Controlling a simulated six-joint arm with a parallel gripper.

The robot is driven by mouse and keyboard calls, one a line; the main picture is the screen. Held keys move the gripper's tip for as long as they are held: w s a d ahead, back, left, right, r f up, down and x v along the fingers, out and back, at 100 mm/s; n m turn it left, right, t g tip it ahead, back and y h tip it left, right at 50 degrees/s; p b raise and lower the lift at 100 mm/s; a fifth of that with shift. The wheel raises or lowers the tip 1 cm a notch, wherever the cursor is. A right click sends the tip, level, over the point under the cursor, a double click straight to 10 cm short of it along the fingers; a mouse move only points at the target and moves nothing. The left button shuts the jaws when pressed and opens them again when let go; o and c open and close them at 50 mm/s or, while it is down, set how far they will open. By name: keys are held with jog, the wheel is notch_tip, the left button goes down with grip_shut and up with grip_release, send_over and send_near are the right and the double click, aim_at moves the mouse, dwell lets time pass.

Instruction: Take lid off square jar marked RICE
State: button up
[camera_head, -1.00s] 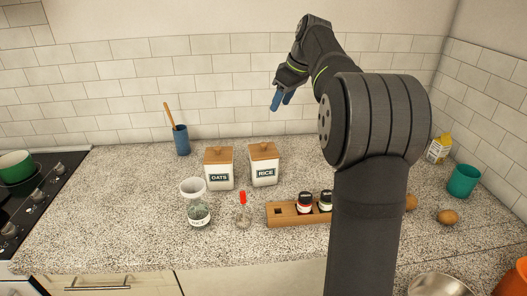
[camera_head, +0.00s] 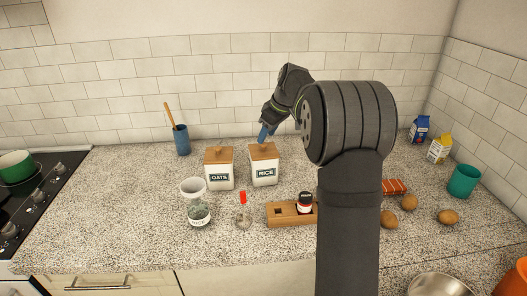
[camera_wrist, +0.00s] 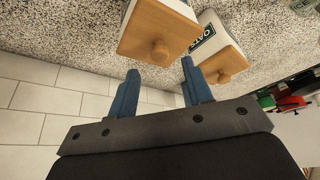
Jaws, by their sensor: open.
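The square white RICE jar (camera_head: 264,174) stands upright on the counter, with its wooden lid (camera_head: 263,151) on. In the wrist view the lid (camera_wrist: 150,25) shows a round wooden knob (camera_wrist: 159,52). My gripper (camera_head: 265,138) is just above the lid, its blue fingers pointing down. In the wrist view my gripper (camera_wrist: 160,66) is open and empty. The knob appears just beyond and between the fingertips; I cannot tell whether they touch it. In the head view the fingers hide the knob.
The similar OATS jar (camera_head: 219,178) stands close on the left, its lid (camera_wrist: 225,64) near one finger. A blue utensil holder (camera_head: 181,140) stands behind it. In front are a glass jar (camera_head: 198,213), a red-topped bottle (camera_head: 242,198) and a wooden rack (camera_head: 281,214). The tiled wall (camera_head: 220,100) is behind.

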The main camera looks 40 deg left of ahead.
aim_at(265, 144)
jog(key=shift+x, duration=1.95)
jog(key=shift+d, duration=0.2)
jog(key=c, duration=1)
grip_shut()
